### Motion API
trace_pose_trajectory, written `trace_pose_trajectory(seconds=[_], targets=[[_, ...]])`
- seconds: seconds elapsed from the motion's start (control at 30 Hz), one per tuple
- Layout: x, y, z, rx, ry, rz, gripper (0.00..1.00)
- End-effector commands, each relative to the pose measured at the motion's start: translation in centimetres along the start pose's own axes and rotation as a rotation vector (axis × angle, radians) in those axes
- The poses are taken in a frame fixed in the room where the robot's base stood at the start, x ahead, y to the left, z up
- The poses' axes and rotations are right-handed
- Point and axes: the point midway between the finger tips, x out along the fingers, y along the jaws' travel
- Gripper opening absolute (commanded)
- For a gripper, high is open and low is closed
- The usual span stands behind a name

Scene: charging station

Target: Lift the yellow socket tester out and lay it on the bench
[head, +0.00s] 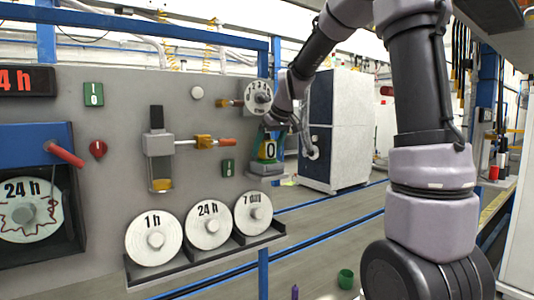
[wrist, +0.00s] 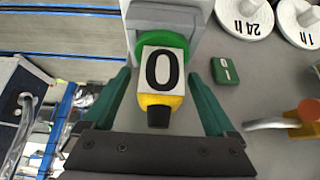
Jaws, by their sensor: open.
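The yellow socket tester (wrist: 160,88) has a white face marked 0 and a black end. It stands in a green ring on a grey holder (wrist: 181,20) fixed to the panel. It also shows in the head view (head: 268,150) at the panel's right edge. My gripper (wrist: 159,76) is open, with one green finger on each side of the tester. Gaps show between the fingers and the tester, so I see no grip on it. In the head view my gripper (head: 272,130) comes down on the tester from above. I cannot clearly make out the bench.
The grey panel (head: 120,110) carries a red-handled lever (head: 65,154), a grey and orange latch (head: 205,142) and a small numbered dial (head: 258,97). White discs (head: 208,227) stand on a ledge below. A green cup (head: 345,279) is at the bottom. A cabinet (head: 338,130) stands behind.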

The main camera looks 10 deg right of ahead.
Motion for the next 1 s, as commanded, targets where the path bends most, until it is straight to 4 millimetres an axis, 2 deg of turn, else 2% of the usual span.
trace_pose_trajectory(seconds=[0.13, 0.17, 0.3, 0.4, 0.77, 1.0], targets=[[0.0, 0.0, 0.0, 0.0, 0.0, 0.0, 0.91], [0.0, 0.0, 0.0, 0.0, 0.0, 0.0, 0.87], [0.0, 0.0, 0.0, -0.001, 0.0, 0.0, 0.34], [0.0, 0.0, 0.0, -0.001, 0.0, 0.0, 0.0], [-0.4, 0.0, -0.3, -0.001, 0.002, 0.001, 0.0], [-2.9, 0.0, -1.9, -0.002, 0.004, 0.002, 0.0]])
